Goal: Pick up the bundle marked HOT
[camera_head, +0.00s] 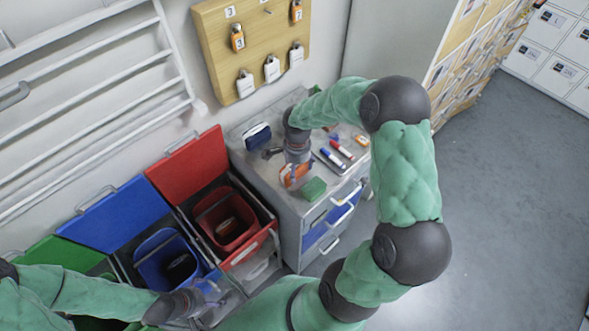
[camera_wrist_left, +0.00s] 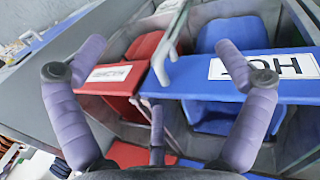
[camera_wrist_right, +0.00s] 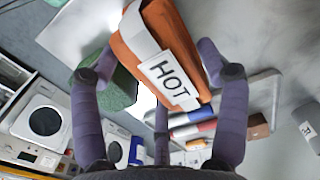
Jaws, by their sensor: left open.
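The bundle marked HOT (camera_wrist_right: 165,45) is orange with a white band and a white HOT label. In the right wrist view it lies between the fingers of my right gripper (camera_wrist_right: 157,55), which look closed in against its two sides. The bundle shows in the head view (camera_head: 294,176) under my right gripper (camera_head: 297,165), at the top of the grey cabinet (camera_head: 248,165). I cannot tell whether it is clear of the surface. My left gripper (camera_head: 215,295) is open and empty near the bins; its spread fingers show in the left wrist view (camera_wrist_left: 158,45).
A green block (camera_head: 314,188) sits beside the bundle. Red (camera_head: 228,222) and blue (camera_head: 165,262) bins stand open left of the cabinet. A tag board (camera_head: 255,50) hangs behind.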

